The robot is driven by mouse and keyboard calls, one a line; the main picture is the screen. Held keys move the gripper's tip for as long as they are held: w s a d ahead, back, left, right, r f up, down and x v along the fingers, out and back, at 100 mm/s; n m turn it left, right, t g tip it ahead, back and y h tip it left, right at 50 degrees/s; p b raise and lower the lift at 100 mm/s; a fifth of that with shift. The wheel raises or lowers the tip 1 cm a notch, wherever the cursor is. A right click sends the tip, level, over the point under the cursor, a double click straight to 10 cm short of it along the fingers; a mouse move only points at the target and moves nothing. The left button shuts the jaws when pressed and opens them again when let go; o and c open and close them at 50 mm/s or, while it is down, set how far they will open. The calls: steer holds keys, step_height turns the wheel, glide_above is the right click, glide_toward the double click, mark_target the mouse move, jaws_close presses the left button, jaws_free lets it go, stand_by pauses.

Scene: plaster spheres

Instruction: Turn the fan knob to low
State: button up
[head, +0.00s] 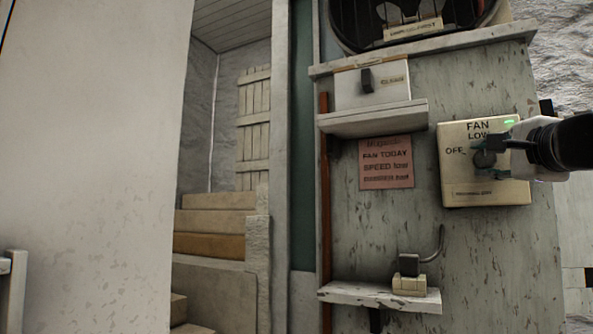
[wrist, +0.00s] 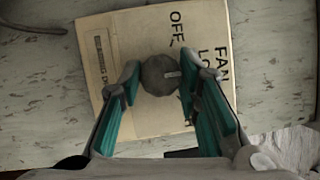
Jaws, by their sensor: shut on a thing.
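The cream fan control box (head: 455,190) is on the grey-green panel, with "FAN" and "LOW" at its top and "OFF" at its left. Its round dark knob (head: 484,159) is partly covered by my gripper (head: 497,153), which reaches in from the right. In the wrist view the knob (wrist: 158,75) sits between the two teal-padded fingers of my gripper (wrist: 158,82), shut on it. The knob's pale mark points to the picture's right, the side where "FAN" and "LOW" are printed. My right finger covers part of "LOW". A small green light glows at the box's upper right.
A pink notice (head: 386,163) about fan speed hangs left of the box. A white shelf (head: 372,119) juts out above the notice. A lower shelf (head: 340,295) bears a small cream block with a dark top (head: 409,275). Steps (head: 215,222) lie further left.

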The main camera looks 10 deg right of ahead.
steer(key=o, duration=1.1)
steer(key=shift+o, duration=0.2)
steer(key=v, duration=1.2)
